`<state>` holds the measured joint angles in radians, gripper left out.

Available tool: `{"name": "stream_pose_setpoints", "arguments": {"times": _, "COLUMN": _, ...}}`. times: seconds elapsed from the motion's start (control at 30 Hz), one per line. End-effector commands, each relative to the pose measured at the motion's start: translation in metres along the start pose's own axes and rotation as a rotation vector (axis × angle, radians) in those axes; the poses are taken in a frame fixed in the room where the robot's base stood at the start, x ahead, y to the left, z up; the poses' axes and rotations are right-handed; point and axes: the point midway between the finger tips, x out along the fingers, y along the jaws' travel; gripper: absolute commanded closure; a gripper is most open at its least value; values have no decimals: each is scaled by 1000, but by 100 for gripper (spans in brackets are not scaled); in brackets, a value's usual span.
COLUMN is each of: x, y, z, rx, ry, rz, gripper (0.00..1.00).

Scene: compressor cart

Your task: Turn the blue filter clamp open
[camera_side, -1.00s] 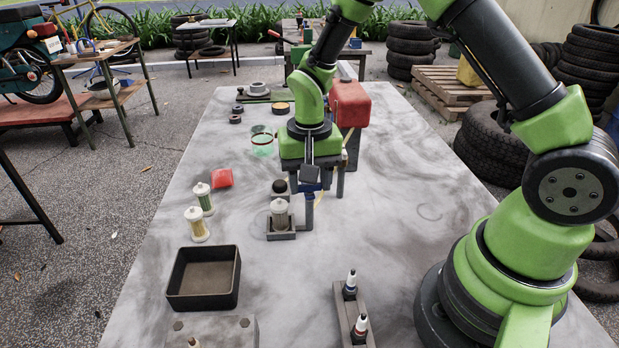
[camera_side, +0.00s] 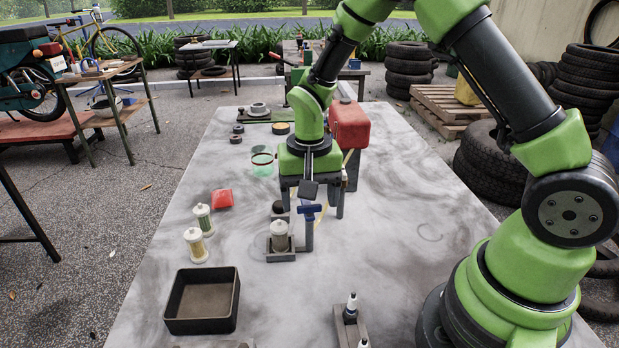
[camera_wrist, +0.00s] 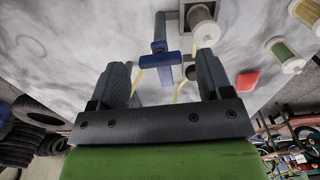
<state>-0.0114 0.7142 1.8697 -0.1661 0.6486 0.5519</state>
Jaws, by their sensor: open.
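The blue filter clamp (camera_side: 309,209) is a blue crossbar on top of a grey post, beside a filter (camera_side: 280,236) seated in a dark square holder. The clamp (camera_wrist: 160,61) also shows in the wrist view, ahead of the fingertips and between them. My gripper (camera_side: 312,212) is above and behind the clamp in the side view. Its two dark fingers (camera_wrist: 163,68) are apart with nothing held. Whether a finger touches the clamp cannot be told.
A black tray (camera_side: 203,301) stands in front. A red tank (camera_side: 350,124) stands behind my gripper. A thin yellow hose (camera_side: 322,213) runs near the clamp post.

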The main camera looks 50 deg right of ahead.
Motion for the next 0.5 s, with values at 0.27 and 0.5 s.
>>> {"name": "stream_pose_setpoints", "arguments": {"times": 0.27, "x": -55, "y": -1, "z": -1, "rx": 0, "ry": 7, "rz": -5, "gripper": 28}}
{"name": "stream_pose_setpoints", "arguments": {"times": 0.5, "x": -86, "y": 0, "z": 0, "rx": 1, "ry": 2, "rz": -2, "gripper": 28}}
